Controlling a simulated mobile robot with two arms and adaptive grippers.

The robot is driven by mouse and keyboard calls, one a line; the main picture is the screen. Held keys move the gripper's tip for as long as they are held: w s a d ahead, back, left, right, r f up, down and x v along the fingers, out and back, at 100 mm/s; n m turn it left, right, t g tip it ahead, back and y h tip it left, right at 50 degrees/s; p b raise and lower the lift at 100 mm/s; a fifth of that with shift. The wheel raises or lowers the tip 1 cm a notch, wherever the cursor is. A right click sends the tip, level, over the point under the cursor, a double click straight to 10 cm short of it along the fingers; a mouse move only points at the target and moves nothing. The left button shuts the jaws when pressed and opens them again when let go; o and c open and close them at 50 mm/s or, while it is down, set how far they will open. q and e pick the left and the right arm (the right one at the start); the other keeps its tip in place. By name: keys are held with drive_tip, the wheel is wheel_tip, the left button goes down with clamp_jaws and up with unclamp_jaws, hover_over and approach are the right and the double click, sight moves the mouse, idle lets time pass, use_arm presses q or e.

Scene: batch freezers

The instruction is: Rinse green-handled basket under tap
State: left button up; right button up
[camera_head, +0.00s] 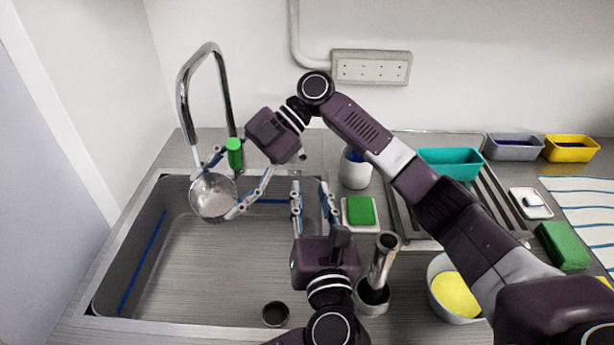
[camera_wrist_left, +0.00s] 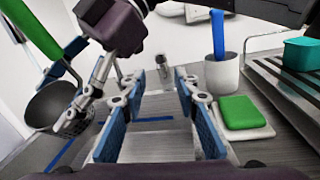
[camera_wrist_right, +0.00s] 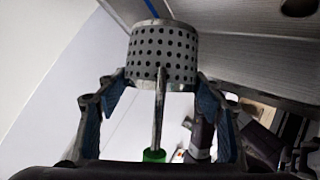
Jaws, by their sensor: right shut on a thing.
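The green-handled basket (camera_head: 213,196) is a round metal basket over the far left of the sink (camera_head: 190,260). My right gripper (camera_head: 225,182) is shut on the basket. In the right wrist view its fingers sit on either side of the perforated wall (camera_wrist_right: 163,52), with the handle's rod between them. The basket also shows in the left wrist view (camera_wrist_left: 76,121). My left gripper (camera_head: 311,184) is open and empty at the sink's right edge.
Right of the sink are a white cup (camera_head: 355,172), a green sponge (camera_head: 360,211) on a white dish, a metal cylinder (camera_head: 383,258) and a bowl (camera_head: 439,288) with yellow contents. My right arm crosses over a drying rack (camera_head: 497,197) with a teal box (camera_head: 450,163). The sink floor is clear.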

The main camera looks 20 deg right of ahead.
use_arm(q)
drive_tip(key=shift+v, duration=1.25)
drive_tip(key=c, duration=0.7)
drive_tip(key=n, duration=0.3)
drive_tip(key=d+n, duration=0.1)
drive_tip(key=shift+w+d+h, duration=0.1)
drive_tip(key=shift+w+h, duration=0.2)
drive_tip(key=shift+h, duration=0.1)
clamp_jaws()
drive_tip(key=w+d+r+n+h, duration=0.1)
drive_tip(key=w+d+n+h, duration=0.1)
drive_tip(key=w+d+n, duration=0.45)
drive_tip(key=w+d+n+h, duration=0.15)
drive_tip(key=w+n, duration=0.25)
drive_tip(key=n, duration=0.5)
drive_tip(key=shift+g, duration=0.4)
drive_tip(key=shift+w+a+f, duration=0.1)
drive_tip(key=shift+a+f, duration=0.05)
drive_tip(key=shift+a, duration=1.05)
drive_tip(key=shift+a+f, duration=0.15)
drive_tip(key=shift+a, duration=1.05)
